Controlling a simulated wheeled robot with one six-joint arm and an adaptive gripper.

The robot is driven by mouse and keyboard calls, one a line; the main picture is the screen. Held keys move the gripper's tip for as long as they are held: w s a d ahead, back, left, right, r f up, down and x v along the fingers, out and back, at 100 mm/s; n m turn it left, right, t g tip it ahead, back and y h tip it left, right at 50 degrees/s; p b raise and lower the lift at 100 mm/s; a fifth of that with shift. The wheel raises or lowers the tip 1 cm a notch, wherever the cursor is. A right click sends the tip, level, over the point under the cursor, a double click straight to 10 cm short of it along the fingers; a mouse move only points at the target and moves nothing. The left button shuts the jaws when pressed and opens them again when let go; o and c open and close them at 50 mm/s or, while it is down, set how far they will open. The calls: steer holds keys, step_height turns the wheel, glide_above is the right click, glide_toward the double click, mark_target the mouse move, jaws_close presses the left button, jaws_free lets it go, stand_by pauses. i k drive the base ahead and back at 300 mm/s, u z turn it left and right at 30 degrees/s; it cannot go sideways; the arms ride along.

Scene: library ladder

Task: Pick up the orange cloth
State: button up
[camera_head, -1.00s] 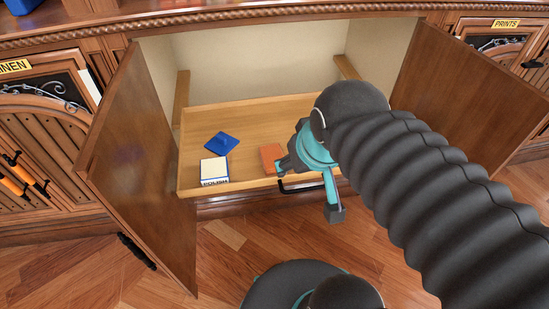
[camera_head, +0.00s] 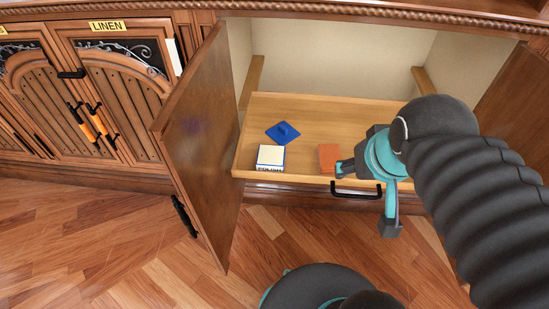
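The fingers are well apart, so the gripper is open. I cannot tell whether the inner finger touches the cloth.
The open left cabinet door (camera_head: 200,140) stands out beside the drawer, and the right door (camera_head: 515,110) is open too. Wooden floor lies in front.

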mark_target(328, 153)
steer(key=u, duration=0.9)
steer(key=k, duration=0.7)
steer(key=z, duration=1.05)
steer(key=i, duration=0.5)
